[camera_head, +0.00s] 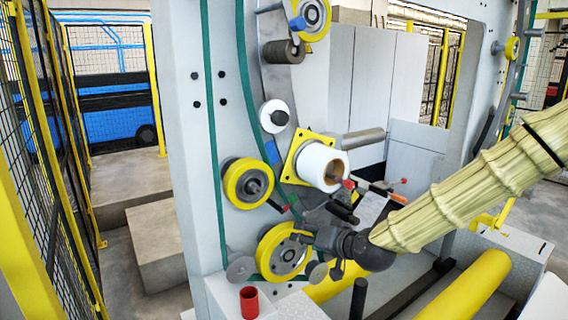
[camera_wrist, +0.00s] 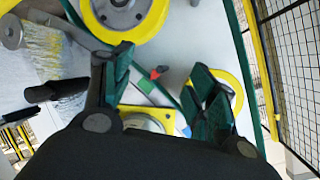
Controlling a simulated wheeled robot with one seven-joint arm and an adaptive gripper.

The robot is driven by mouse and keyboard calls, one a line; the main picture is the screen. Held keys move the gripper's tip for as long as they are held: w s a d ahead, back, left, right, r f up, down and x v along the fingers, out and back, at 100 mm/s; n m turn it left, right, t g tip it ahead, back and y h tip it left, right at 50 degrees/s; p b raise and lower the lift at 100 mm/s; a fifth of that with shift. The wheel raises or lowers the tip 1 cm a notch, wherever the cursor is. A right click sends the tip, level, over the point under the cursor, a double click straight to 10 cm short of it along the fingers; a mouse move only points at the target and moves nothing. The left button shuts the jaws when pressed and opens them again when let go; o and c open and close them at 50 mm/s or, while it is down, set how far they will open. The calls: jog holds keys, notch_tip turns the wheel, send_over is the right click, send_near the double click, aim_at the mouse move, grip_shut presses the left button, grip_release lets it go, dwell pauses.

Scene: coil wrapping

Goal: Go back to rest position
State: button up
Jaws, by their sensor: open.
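My gripper (camera_head: 318,236) is in front of the grey machine panel (camera_head: 190,150), at the end of my sleeved arm, which comes in from the right. In the wrist view its two dark green fingers stand apart, and the gripper (camera_wrist: 162,64) is open with nothing held between them. Behind the gap are a small red tip (camera_wrist: 157,73) and a yellow square plate (camera_wrist: 148,117). In the head view a white roll (camera_head: 318,165) sits on a yellow square plate (camera_head: 297,147), above my gripper. Part of the lower yellow wheel (camera_head: 280,254) is close to my gripper.
A yellow-rimmed wheel (camera_head: 247,184) and a white disc (camera_head: 274,116) stick out from the panel. A red cup-like cylinder (camera_head: 249,302) stands on the ledge below. A large yellow roller (camera_head: 465,285) lies at the lower right. A mesh fence (camera_head: 62,160) stands at the left.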

jog(key=s+d+f+g+h, duration=0.1)
jog(key=s+f+g, duration=0.1)
jog(key=s+f, duration=0.5)
jog(key=s+d+f+g+h, duration=0.1)
jog(key=s+d+f, duration=0.15)
jog(key=f, duration=0.95)
jog(key=s+d+f+g+h, duration=0.1)
jog(key=s+f+g, duration=0.1)
jog(key=s+f, duration=0.5)
jog(key=s+d+f+g+h, duration=0.15)
jog(key=s+d+f, duration=0.25)
jog(key=s+f, duration=0.45)
jog(key=s+d+f+g+h, duration=0.1)
jog(key=s+d+f+g, duration=0.3)
jog(key=s, duration=0.7)
jog(key=s+d+f+g+h, duration=0.15)
jog(key=s+d+f, duration=0.25)
jog(key=s+f, duration=0.5)
jog(key=shift+n+t, duration=0.3)
jog(key=shift+t, duration=0.1)
jog(key=f+b, duration=0.1)
jog(key=b, duration=0.1)
jog(key=f+b, duration=0.1)
jog(key=f, duration=0.1)
jog(key=f+b, duration=0.1)
jog(key=b, duration=0.1)
jog(key=shift+a+f+b, duration=0.15)
jog(key=shift+a+b, duration=0.15)
jog(key=shift+a, duration=0.05)
